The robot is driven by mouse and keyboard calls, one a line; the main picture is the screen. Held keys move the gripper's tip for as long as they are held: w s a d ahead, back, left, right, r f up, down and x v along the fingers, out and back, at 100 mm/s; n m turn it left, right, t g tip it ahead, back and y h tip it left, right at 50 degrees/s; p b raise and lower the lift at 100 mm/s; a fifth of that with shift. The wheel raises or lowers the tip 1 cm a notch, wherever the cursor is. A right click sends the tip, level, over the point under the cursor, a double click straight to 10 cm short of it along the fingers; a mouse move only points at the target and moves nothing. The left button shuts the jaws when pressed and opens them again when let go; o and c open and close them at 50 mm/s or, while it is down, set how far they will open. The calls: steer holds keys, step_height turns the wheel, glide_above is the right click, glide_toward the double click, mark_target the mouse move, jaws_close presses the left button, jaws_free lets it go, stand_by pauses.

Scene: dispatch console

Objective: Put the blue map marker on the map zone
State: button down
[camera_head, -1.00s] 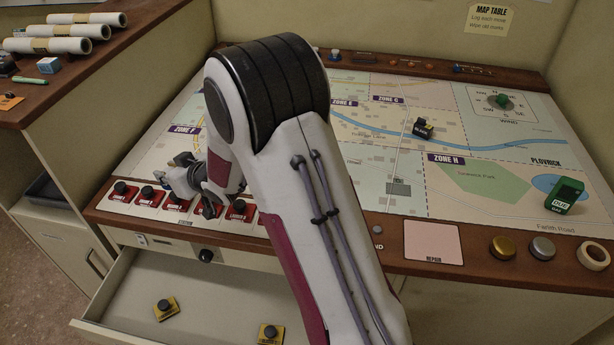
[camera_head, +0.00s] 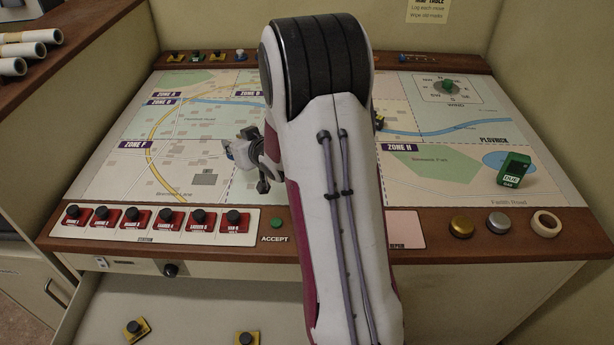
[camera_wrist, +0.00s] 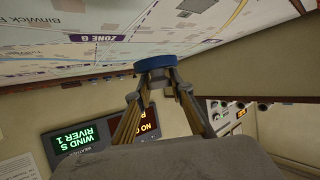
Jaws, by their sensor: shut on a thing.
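The blue map marker (camera_wrist: 155,65) shows as a round blue disc in the wrist view. My gripper (camera_wrist: 157,78) is shut on it. In the head view my gripper (camera_head: 250,158) is left of my arm, over the middle of the map (camera_head: 112,178), with a small bluish-white piece at its tip. Whether the marker touches the map cannot be told. The labels Zone F (camera_head: 136,145) and Zone H (camera_head: 399,147) are readable in the head view. The Zone G label (camera_wrist: 97,38) shows in the wrist view. My arm hides the map's centre.
A row of red station tiles with black knobs (camera_head: 166,219) lines the front edge. A dark marker (camera_head: 379,122) is half hidden behind my arm. An open drawer (camera_head: 190,310) is below.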

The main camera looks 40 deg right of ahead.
steer(key=s+d+m+g+h, duration=0.2)
steer(key=s+d+m+h, duration=0.4)
steer(key=s+d, duration=1.4)
steer(key=d, duration=0.2)
steer(key=shift+s+d+r, duration=0.25)
steer(key=shift+d+r, duration=0.1)
steer(key=shift+f, duration=2.9)
steer(key=shift+f, duration=0.1)
steer(key=shift+f, duration=2)
steer(key=shift+f, duration=0.15)
